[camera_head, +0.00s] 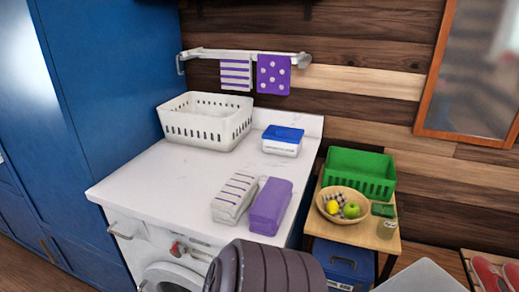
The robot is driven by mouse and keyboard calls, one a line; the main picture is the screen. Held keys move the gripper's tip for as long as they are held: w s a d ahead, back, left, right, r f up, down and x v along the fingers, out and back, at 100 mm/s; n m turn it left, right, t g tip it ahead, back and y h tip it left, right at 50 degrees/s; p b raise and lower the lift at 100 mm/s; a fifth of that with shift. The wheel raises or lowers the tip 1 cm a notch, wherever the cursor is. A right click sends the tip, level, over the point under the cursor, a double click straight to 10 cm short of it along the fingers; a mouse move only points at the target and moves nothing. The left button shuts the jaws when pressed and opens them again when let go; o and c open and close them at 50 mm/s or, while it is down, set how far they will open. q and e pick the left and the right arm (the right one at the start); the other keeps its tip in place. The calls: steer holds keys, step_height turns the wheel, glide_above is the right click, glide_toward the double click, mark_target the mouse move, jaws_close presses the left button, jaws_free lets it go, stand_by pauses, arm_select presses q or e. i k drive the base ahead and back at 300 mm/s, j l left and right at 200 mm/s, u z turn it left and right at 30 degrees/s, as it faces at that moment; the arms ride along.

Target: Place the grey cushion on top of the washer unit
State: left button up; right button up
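The washer unit (150,182) has a white top and a round door low on its front, partly cut off by the bottom edge of the picture. A dark grey, ribbed, rounded thing (268,270) rises at the bottom middle, close to the camera. It looks like the grey cushion and hides the washer's front right corner. I cannot tell what bears it. Neither of my grippers can be made out.
A white basket (207,130), a blue-lidded box (282,142), a striped folded cloth (234,198) and a purple one (270,206) occupy the washer top; its front left is clear. A wooden side table (345,234) bears a green crate (358,174) and fruit bowl (343,205).

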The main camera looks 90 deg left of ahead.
mark_target(187, 174)
steer(key=k+u, duration=0.15)
steer(key=k, duration=0.3)
steer(key=k+j+u, duration=0.2)
steer(key=k, duration=0.2)
steer(key=k+j+u, duration=0.15)
steer(key=k, duration=0.3)
steer(key=k+j+u, duration=0.15)
steer(key=k, duration=0.25)
